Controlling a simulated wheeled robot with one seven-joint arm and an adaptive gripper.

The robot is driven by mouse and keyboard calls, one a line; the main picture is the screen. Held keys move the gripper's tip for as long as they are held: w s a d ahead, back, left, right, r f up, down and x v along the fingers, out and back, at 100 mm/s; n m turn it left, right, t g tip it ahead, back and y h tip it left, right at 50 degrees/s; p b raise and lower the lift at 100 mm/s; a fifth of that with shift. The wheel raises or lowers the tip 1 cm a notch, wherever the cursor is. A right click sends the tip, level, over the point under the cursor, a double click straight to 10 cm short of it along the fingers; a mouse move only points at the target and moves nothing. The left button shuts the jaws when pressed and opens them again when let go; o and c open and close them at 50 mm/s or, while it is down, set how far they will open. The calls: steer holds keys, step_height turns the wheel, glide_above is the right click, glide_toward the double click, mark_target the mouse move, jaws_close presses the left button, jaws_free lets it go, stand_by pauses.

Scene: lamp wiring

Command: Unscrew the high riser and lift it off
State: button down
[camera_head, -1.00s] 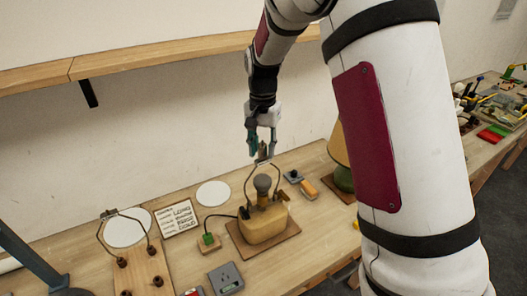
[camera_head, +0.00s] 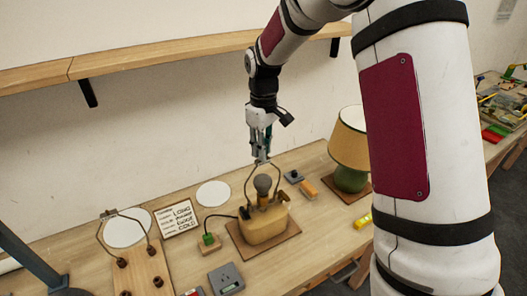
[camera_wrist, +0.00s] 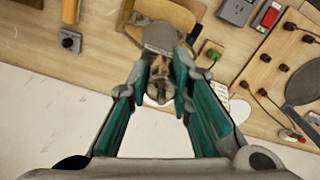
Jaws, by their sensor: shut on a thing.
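The lamp base (camera_head: 262,227) is a tan block with a grey bulb (camera_head: 262,183) and a thin wire harp (camera_head: 246,183) around the bulb. My gripper (camera_head: 262,157) points down at the top of the harp. In the wrist view its teal fingers (camera_wrist: 163,80) are shut on a small brownish metal piece, the high riser (camera_wrist: 158,66), right above the bulb. The fingers hide much of the riser and the harp top. I cannot tell whether the riser is still touching the harp.
A second harp (camera_head: 103,238) stands on a wooden board with dark knobs at left. A lamp with a tan shade (camera_head: 349,137) stands at right. A shelf (camera_head: 160,58) runs along the wall.

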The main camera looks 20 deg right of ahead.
steer(key=n, duration=0.5)
steer(key=shift+n, duration=0.4)
steer(key=n, duration=0.5)
steer(key=shift+a+n, duration=0.1)
steer(key=shift+n, duration=0.3)
steer(key=shift+r, duration=0.1)
steer(key=shift+r, duration=0.65)
steer(key=shift+r, duration=1.8)
